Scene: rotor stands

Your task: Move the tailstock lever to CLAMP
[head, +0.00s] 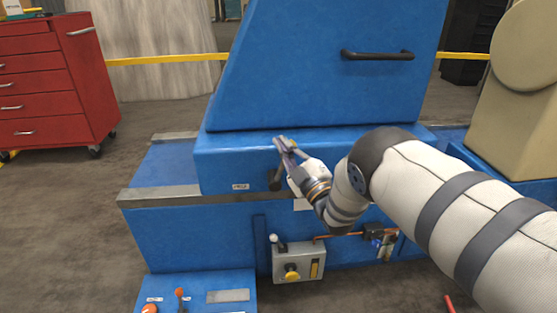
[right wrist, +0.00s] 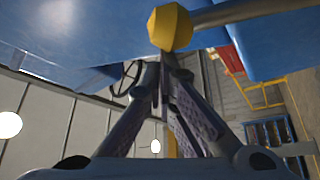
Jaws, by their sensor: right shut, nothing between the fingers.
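The blue tailstock body (head: 225,160) stands mid-view with a dark lever part (head: 275,182) on its front face, partly hidden by my right gripper. My right gripper (head: 284,143) is in front of that face, shut with nothing in it. In the right wrist view, the fingertips (right wrist: 167,62) meet just below a yellow knob (right wrist: 170,28) on a grey bar. I cannot tell whether they touch. A small label (head: 240,186) is left of the lever and a white plate (head: 303,204) is right of it; their words are too small to read. My left gripper is not in view.
A grey control box (head: 299,262) with a yellow button and a white-knobbed handle hangs below. A panel (head: 205,293) with an orange-knobbed lever is at bottom left. A black handle (head: 377,54) is on the upper cover. A red tool cabinet (head: 50,85) stands left, with open floor between.

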